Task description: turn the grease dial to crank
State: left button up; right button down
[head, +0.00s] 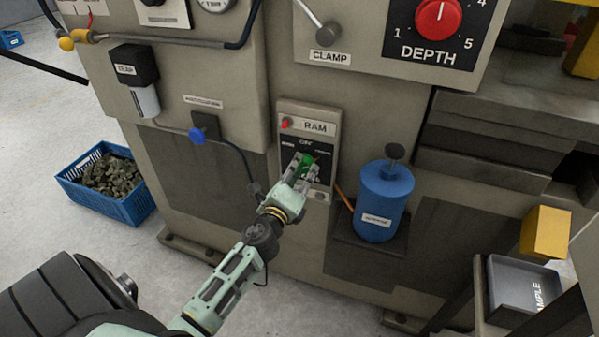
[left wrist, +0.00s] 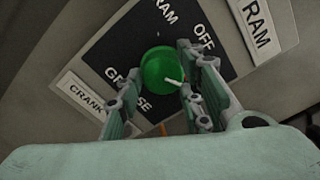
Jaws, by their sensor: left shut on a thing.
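The green dial (head: 306,168) sits on a black plate in the panel labelled RAM on the machine's front. It shows larger in the left wrist view (left wrist: 159,68), with a white pointer mark toward the lower right there. In that view the words RAM, OFF and a partly hidden GREASE are on the black plate, and a white CRANK label (left wrist: 85,92) is at its lower left. My left gripper (head: 302,172) is shut on the dial, one finger on each side; it also shows in the left wrist view (left wrist: 160,80). My right gripper is not in view.
A red button (head: 286,123) is above the black plate. A blue canister (head: 383,205) stands on a shelf just right of the panel. A blue knob (head: 197,135) and a cable are at the left. A blue crate (head: 125,208) of scrap is on the floor.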

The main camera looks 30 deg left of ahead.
pick_arm(q)
jog(key=shift+s+f, duration=0.15)
jog(key=shift+f, duration=0.35)
jog(key=o, duration=1)
jog(key=shift+a, duration=0.1)
jog(key=shift+r, duration=0.1)
jog(key=shift+r, duration=0.15)
jog(key=v, duration=1.2)
